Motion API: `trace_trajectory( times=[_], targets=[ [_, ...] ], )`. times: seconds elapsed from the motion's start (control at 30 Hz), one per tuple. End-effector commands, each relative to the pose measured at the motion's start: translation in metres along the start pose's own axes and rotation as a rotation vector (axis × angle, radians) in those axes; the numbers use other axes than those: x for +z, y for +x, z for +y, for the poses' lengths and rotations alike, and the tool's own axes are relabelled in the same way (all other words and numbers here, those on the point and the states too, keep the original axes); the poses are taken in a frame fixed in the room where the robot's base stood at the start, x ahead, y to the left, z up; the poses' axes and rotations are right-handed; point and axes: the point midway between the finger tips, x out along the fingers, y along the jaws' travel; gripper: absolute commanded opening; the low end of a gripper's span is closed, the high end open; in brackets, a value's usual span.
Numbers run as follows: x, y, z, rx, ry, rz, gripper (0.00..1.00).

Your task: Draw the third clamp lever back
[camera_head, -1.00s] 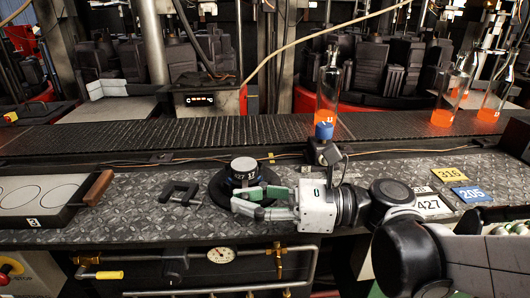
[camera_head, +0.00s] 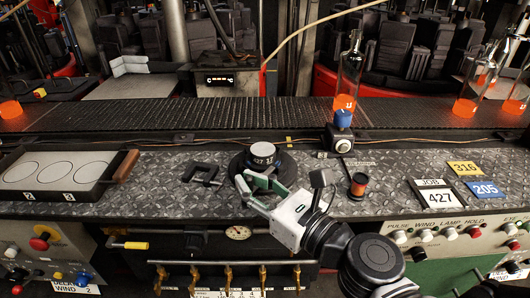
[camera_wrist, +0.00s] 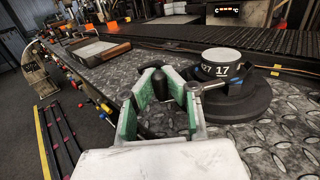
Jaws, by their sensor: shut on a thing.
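The round black mould base (camera_head: 238,170) carries a drum (camera_head: 262,152) with a pale top and the number 17 on its side. In the wrist view the drum (camera_wrist: 221,62) stands right of my gripper. A thin grey clamp lever (camera_wrist: 213,86) reaches from the drum towards my gripper's right finger. My gripper (camera_head: 260,181) is at the near side of the mould. In the wrist view its green-padded fingers (camera_wrist: 162,78) sit around a dark, rounded piece. The fingers partly hide the lever's end, and the lever's order in the row cannot be told.
A black C-clamp (camera_head: 204,174) lies left of the mould. A tray with ovals (camera_head: 98,188) is farther left. An orange-and-black cylinder (camera_head: 358,186) and number cards (camera_head: 437,197) are to the right. A bottle (camera_head: 349,75) stands behind.

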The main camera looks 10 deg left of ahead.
Motion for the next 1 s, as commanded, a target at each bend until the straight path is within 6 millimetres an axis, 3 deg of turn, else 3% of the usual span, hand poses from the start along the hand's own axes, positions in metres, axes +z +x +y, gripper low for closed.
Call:
trace_trajectory(
  times=[1.0],
  targets=[
    [-0.001,0.03,-0.001,-0.646,-0.001,0.005,0.0]
  ],
)
